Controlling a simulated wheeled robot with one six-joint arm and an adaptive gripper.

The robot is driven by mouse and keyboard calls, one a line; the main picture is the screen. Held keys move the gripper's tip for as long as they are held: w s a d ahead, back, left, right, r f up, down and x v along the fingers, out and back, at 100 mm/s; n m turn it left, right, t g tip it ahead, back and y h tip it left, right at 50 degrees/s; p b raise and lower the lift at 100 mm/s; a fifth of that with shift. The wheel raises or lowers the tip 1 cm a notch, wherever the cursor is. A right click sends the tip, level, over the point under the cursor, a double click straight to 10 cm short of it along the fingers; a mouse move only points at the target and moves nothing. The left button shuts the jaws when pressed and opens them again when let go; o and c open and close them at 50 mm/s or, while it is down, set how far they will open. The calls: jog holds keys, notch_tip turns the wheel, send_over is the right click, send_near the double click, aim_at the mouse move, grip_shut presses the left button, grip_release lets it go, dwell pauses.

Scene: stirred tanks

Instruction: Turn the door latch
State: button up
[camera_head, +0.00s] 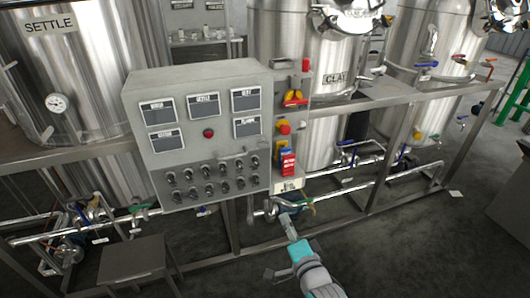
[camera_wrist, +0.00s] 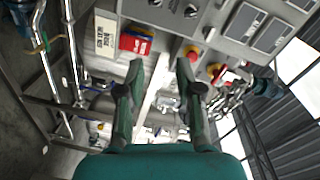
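My gripper (camera_head: 287,222) is at the lower middle of the head view, in front of the lower right of the control cabinet (camera_head: 140,130). In the wrist view my gripper (camera_wrist: 159,68) is open, with nothing between its two fingers. The cabinet's right side strip carries a red and yellow rotary handle (camera_head: 294,98), a red button on yellow (camera_head: 284,127) and a red switch box (camera_head: 287,162). The wrist view also shows the rotary handle (camera_wrist: 216,73), the button (camera_wrist: 192,52) and the switch box (camera_wrist: 135,43). I cannot tell which part is the door latch.
Pipes with valves and a metal frame (camera_head: 395,150) run along the front. A small grey table (camera_head: 133,258) stands at the lower left. Floor (camera_head: 425,245) is clear at the lower right.

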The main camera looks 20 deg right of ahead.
aim_at(265, 146)
jog(key=w+r+m, duration=0.4)
jog(key=w+r, duration=0.7)
jog(key=w, duration=0.1)
jog(key=shift+t+y, duration=0.3)
jog(key=shift+t, duration=0.1)
jog(key=w, duration=1)
jog(key=shift+w+a, duration=0.2)
jog(key=shift+a, duration=0.05)
jog(key=shift+n, duration=0.3)
grip_shut()
